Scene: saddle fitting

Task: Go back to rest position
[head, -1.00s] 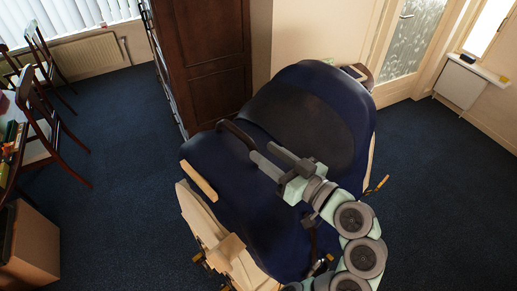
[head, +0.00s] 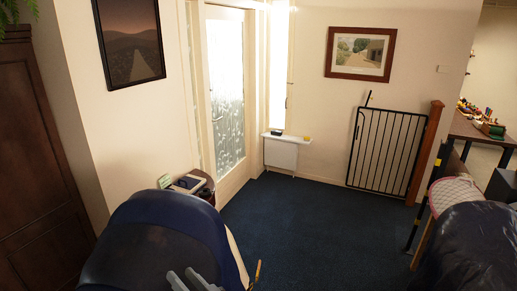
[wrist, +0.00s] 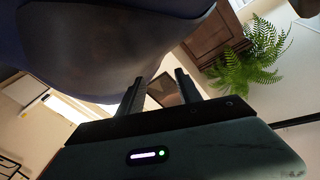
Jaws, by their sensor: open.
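The dark blue saddle (head: 165,235), with a darker seat, sits at the lower left of the head view, its near part cut off by the frame edge. Only the finger ends of my gripper (head: 183,277) show in front of it at the bottom edge. In the wrist view the two dark fingers of my gripper (wrist: 159,78) stand apart with nothing between them. The dark underside or side of the saddle (wrist: 90,45) fills the upper left there, close to the fingers. Whether they touch it cannot be told.
A dark wardrobe (head: 35,150) is at the left. A black gate (head: 382,150) and another dark covered form (head: 470,250) are at the right. The blue carpet (head: 310,230) between is clear.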

